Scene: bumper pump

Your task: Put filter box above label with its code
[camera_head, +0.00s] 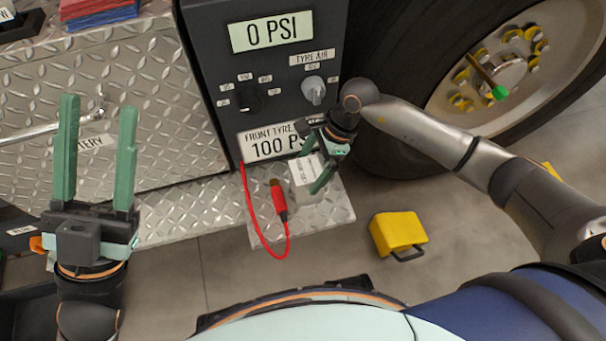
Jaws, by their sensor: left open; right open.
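A small white box with print on its top (302,171), which looks like the filter box, rests on the diamond-plate step (335,207) below the pump panel. My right gripper (312,165) is open, pointing left and down at the box. One finger crosses in front of the box's right side; I cannot tell if they touch. My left gripper (97,108) is open and empty at the left, fingers up, in front of a plate marked "TERY". A small white label (22,231) shows at the lower left edge; its text is too small to read.
The dark pump panel (262,80) reads 0 PSI. A red hose with a red-handled end (278,198) lies on the step left of the box. A yellow case (398,231) stands on the floor. A big wheel (490,75) is at the upper right.

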